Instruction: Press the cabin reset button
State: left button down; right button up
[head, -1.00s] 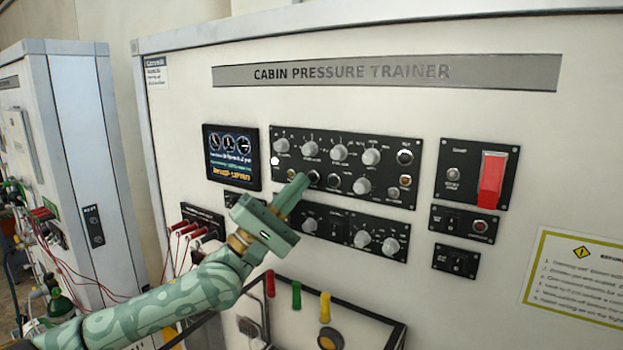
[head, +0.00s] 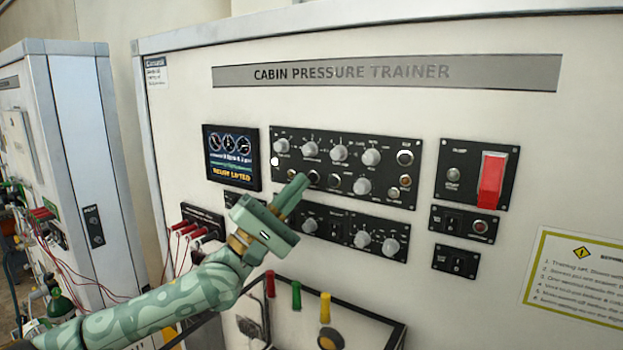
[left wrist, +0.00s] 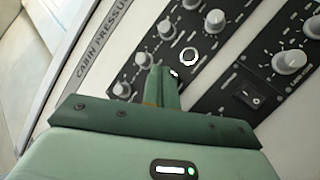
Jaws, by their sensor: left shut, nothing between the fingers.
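The upper black control panel (head: 340,206) sits under the "CABIN PRESSURE TRAINER" sign and carries several grey knobs and a row of small round buttons. My left gripper (head: 301,180) is shut and empty, its tips at the lower row of this panel. The tips cover part of that row; I cannot tell whether they touch a button. In the left wrist view the shut fingers (left wrist: 163,72) point at the panel, beside a round button with a bright ring (left wrist: 189,57). The labels are too small to read, so I cannot tell which button is cabin reset. My right gripper is not in view.
A display (head: 231,158) is left of the panel. A lower knob panel (head: 352,233) lies beneath it. A red switch cover (head: 491,180) is at the right. Red plugs with cables (head: 190,229) and a box with coloured levers (head: 324,308) are near my arm.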

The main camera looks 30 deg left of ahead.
pick_arm(q)
jog(key=shift+w, duration=0.1)
dwell(0.6)
jog(key=shift+w, duration=0.35)
jog(key=shift+w, duration=0.4)
dwell(0.6)
jog(key=shift+s, duration=0.15)
dwell(0.3)
jog(key=shift+s+p, duration=0.35)
jog(key=shift+s, duration=0.3)
jog(key=shift+s, duration=0.1)
jog(key=s+p, duration=0.2)
jog(key=s, duration=0.2)
jog(key=shift+s+a, duration=0.15)
jog(key=shift+s, duration=0.2)
